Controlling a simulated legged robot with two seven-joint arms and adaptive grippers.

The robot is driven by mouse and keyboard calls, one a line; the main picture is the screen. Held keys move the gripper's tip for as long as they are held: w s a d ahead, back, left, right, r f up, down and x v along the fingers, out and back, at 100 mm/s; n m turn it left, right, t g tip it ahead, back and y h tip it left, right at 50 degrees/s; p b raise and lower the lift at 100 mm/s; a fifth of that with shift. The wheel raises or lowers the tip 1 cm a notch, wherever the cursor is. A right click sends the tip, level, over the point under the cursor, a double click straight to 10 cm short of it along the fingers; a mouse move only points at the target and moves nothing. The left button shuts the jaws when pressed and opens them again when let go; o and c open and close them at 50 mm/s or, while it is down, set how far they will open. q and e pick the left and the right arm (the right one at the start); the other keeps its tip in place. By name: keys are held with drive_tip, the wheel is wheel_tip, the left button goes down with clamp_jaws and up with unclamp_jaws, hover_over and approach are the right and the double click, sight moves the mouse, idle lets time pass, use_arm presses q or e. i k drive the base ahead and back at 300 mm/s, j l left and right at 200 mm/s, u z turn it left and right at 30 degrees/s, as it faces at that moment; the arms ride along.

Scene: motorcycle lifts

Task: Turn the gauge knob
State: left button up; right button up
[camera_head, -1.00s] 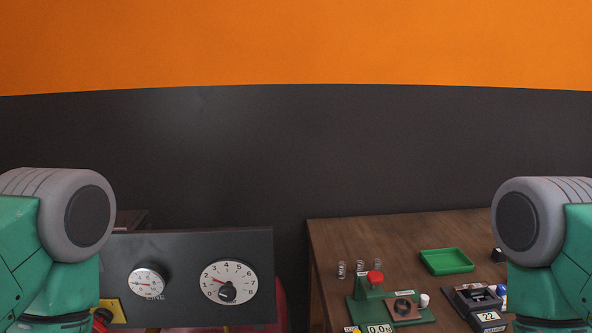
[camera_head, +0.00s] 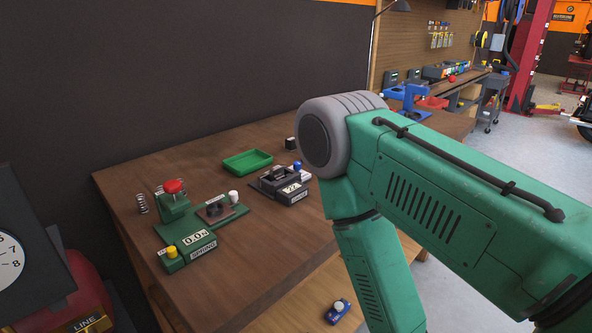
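A dark gauge panel (camera_head: 38,225) stands at the left edge, cut off by the frame. Part of its white dial (camera_head: 8,262) shows, with the numbers 7 and 8 readable. The dial's knob is out of frame. My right arm (camera_head: 420,190) crosses the right half of the view and bends down at a grey joint. Its lower link runs out of the bottom edge, so my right gripper is out of frame. My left arm and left gripper are not in view.
A red rounded object (camera_head: 62,295) labelled LINE sits below the panel. Open floor lies at the right.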

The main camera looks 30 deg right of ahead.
sight(297, 165)
drive_tip(key=z, duration=0.8)
